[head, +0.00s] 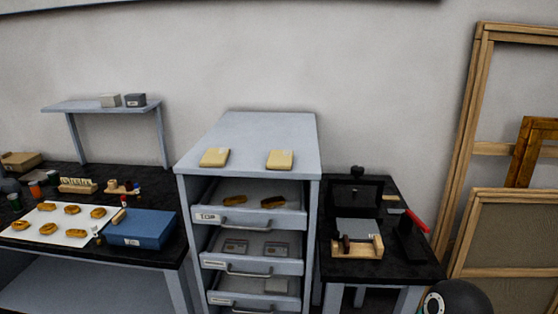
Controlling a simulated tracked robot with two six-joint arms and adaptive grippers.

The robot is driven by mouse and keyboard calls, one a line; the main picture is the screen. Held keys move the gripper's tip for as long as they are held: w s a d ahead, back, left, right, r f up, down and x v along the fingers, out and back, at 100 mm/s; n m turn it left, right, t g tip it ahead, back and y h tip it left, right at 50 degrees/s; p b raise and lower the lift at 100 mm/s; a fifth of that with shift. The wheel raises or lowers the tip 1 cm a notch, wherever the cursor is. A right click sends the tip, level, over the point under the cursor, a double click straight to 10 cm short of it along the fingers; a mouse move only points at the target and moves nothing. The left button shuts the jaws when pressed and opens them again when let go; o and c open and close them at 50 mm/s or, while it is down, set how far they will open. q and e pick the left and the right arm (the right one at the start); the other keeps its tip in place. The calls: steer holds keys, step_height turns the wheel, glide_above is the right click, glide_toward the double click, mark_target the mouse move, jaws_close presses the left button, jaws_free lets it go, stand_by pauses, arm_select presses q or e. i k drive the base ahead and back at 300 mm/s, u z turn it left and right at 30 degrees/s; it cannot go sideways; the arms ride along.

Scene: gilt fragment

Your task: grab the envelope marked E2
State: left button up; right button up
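No marking E2 is readable in the head view. Two cream packets, a left one (215,158) and a right one (280,160), lie flat and apart near the front edge of the grey cabinet top (262,130); I cannot tell whether they are envelopes. In the middle open drawer (250,264) lie two flat grey labelled pieces, a left one (236,247) and a right one (276,249), which may be envelopes; their markings are too small to read.
The upper drawer (246,223) and lower drawer (245,300) are also open and stick out. A blue box (140,228) and a white sheet (62,235) with several golden pieces lie on the left bench. Wooden frames (478,120) lean at the right.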

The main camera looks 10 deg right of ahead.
mark_target(279, 159)
steer(key=z, duration=1.65)
steer(key=i, duration=0.1)
steer(key=u, duration=2.95)
steer(key=k, duration=0.95)
steer(key=z, duration=0.6)
steer(key=i, duration=1.1)
steer(key=z, duration=0.15)
